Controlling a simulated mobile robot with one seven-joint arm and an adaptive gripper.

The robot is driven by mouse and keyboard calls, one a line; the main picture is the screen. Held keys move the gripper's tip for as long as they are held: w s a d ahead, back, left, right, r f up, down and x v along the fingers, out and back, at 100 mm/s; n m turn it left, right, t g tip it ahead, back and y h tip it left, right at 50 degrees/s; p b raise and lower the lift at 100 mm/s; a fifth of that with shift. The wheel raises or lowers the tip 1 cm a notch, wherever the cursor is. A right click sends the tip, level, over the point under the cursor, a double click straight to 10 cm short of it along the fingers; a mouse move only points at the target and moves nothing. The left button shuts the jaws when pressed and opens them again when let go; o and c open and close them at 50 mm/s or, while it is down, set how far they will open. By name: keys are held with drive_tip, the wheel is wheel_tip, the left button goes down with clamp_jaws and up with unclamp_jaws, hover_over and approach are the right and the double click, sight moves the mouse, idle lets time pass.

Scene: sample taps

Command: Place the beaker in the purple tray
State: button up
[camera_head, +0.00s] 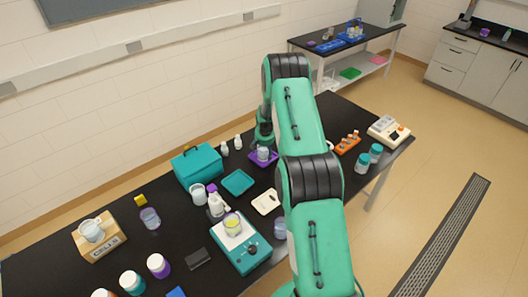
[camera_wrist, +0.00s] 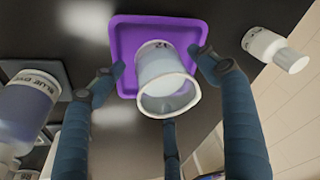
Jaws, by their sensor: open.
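The purple tray (camera_head: 252,161) lies on the black bench, and it also shows in the wrist view (camera_wrist: 127,42). A clear beaker (camera_wrist: 165,72) with whitish contents stands in the tray; it also shows in the head view (camera_head: 263,153). My gripper (camera_head: 264,143) is directly over the tray. In the wrist view my gripper (camera_wrist: 157,62) is open, with its dark fingers spread on both sides of the beaker and a third finger at its near side. Gaps show between the side fingertips and the beaker, so it is not gripped.
A white bottle (camera_wrist: 275,48) stands right of the tray in the wrist view, and a bottle labelled blue dye (camera_wrist: 28,105) at left. In the head view, a teal tray (camera_head: 238,183), teal case (camera_head: 197,166) and balance (camera_head: 240,245) lie nearby. An orange rack (camera_head: 348,143) stands to the right.

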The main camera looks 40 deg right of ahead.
drive_tip(key=b+v, duration=0.1)
drive_tip(key=v, duration=1.1)
drive_tip(key=shift+w+r, duration=0.1)
idle(0.6)
drive_tip(key=s+a+r+n, duration=0.1)
drive_tip(key=s+a+r, duration=0.3)
drive_tip(key=a+r, duration=0.6)
drive_tip(key=s+a+r+n+t, duration=0.1)
drive_tip(key=s+a+r, duration=0.2)
drive_tip(key=a+r, duration=0.65)
drive_tip(key=s+a+r+n, duration=0.1)
drive_tip(key=s+a+r, duration=0.4)
drive_tip(key=r, duration=0.9)
drive_tip(key=s+a+r+n+t, duration=0.1)
drive_tip(key=s+a+r, duration=0.3)
drive_tip(key=s+a, duration=0.2)
drive_tip(key=s+a+r+n, duration=0.1)
drive_tip(key=s+a+r, duration=0.3)
drive_tip(key=s+a, duration=0.3)
drive_tip(key=s+a+n, duration=0.1)
drive_tip(key=s+a, duration=0.1)
drive_tip(key=s, duration=0.4)
drive_tip(key=s+a+y, duration=0.1)
drive_tip(key=s+a, duration=0.2)
drive_tip(key=s, duration=0.3)
drive_tip(key=s+a+n+t, duration=0.1)
drive_tip(key=s+a, duration=0.1)
drive_tip(key=s, duration=0.4)
drive_tip(key=shift+s+a+n+y, duration=0.3)
drive_tip(key=shift+a, duration=0.1)
